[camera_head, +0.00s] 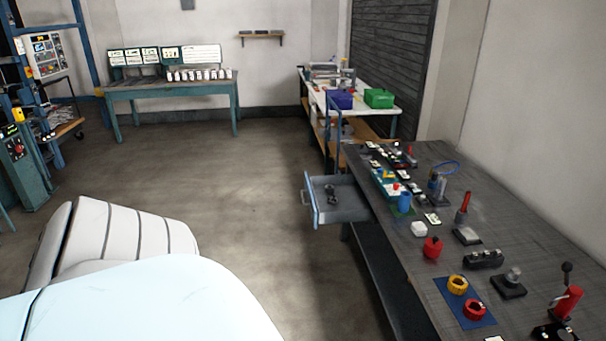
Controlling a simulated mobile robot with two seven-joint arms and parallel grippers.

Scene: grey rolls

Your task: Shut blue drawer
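The blue drawer (314,201) is pulled open from the left side of the dark workbench. Its blue front panel faces left, with a small handle on it, and its grey tray lies between the panel and the bench. A small dark object (331,193) lies inside the drawer. Neither of my grippers shows in the head view.
The dark workbench (500,210) on the right holds several tools, rings and small parts. A second bench (345,105) with blue and green bins stands behind it. A teal table (170,93) stands at the far wall. Open floor (230,190) lies left of the drawer.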

